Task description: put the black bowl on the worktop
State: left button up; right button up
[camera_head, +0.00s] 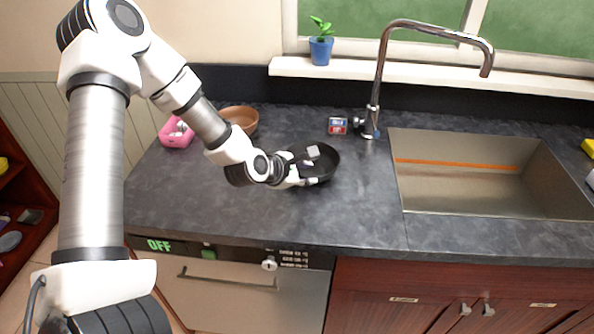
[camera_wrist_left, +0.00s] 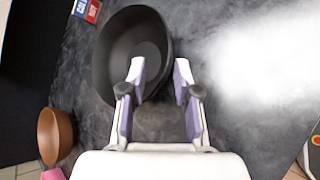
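The black bowl (camera_head: 328,166) is on the dark worktop (camera_head: 365,210), left of the sink, and looks upright. My left gripper (camera_head: 311,167) is at the bowl's near left side. One fingertip shows over the inside of the bowl and the other outside it. In the left wrist view the fingers (camera_wrist_left: 159,70) stand apart with the rim of the bowl (camera_wrist_left: 112,62) between them. A gap shows between the fingers and the rim, so the gripper looks open. My right gripper is in neither view.
A brown bowl (camera_head: 240,117) and a pink container (camera_head: 177,134) stand at the back left. A small red and blue box (camera_head: 338,126) is near the tap (camera_head: 374,105). The sink (camera_head: 480,180) lies to the right. The worktop in front of the bowl is clear.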

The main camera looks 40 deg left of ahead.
pick_arm(q)
jog(key=p+v, duration=0.1)
jog(key=v, duration=0.4)
jog(key=shift+s+r, duration=0.1)
jog(key=shift+s, duration=0.05)
